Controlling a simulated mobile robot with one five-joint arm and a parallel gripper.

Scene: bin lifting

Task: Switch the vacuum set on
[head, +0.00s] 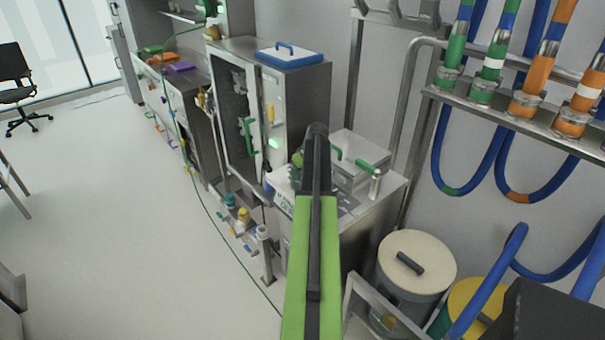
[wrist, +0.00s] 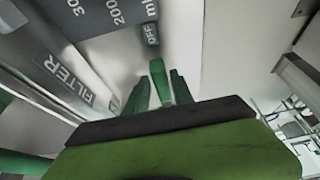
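The vacuum set (head: 365,222) is a grey cabinet in the middle of the head view, with a printed panel on its front top edge and a metal box with green handles on top. My arm reaches over it and hides part of the panel; my gripper's fingertips cannot be made out there. In the wrist view my gripper (wrist: 159,77) has two dark green fingers, apart, on either side of a lighter green lever (wrist: 157,66). Narrow gaps show between; contact is not clear. A dark tag marked OFF (wrist: 150,33) lies just beyond the lever. A FILTER label (wrist: 65,75) is at left.
Two lidded drums, one with a cream lid (head: 416,252), stand right of the cabinet. A hose rack (head: 530,125) is on the right wall. A glass-fronted cabinet (head: 285,105) stands behind. The floor (head: 115,240) at left is mostly clear.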

